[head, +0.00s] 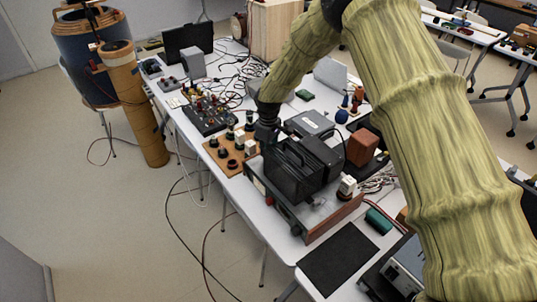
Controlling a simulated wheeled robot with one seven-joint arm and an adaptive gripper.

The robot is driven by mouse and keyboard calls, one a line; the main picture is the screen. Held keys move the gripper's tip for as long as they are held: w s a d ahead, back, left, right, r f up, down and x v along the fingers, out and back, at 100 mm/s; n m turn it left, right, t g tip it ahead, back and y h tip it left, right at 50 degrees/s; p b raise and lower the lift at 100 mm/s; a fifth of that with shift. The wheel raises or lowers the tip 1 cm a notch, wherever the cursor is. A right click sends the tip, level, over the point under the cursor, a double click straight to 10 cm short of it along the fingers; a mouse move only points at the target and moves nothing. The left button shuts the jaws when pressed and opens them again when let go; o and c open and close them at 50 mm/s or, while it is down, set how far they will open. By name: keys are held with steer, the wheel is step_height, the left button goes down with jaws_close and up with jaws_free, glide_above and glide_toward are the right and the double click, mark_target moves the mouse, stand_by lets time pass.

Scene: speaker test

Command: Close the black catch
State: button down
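A black case-like object (292,178) with ribbed or slatted upper parts stands on a flat grey unit with a reddish-brown side (330,218) near the front of the white table. I cannot make out the black catch as a separate part at this size; it may be on this black object. My gripper (265,138) is dark and points down at the end of my arm, just behind and left of the black object in the picture. Its fingertips are small and dark against dark things, so its opening and any contact cannot be told.
A brown board with black knobs (222,150) and a black control panel (208,116) lie left of my gripper. A reddish-brown block (362,147) stands to the right. Loose cables cover the table behind. A black mat (338,258) lies at the front; the floor at left is mostly clear.

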steer(key=shift+w+m+b, duration=0.1)
steer(key=shift+m+b, duration=0.35)
steer(key=shift+m, duration=1.25)
steer(key=c, duration=1.6)
jaws_free()
steer(key=shift+o, duration=0.2)
steer(key=shift+r, duration=0.1)
step_height(320, 180, up, 12)
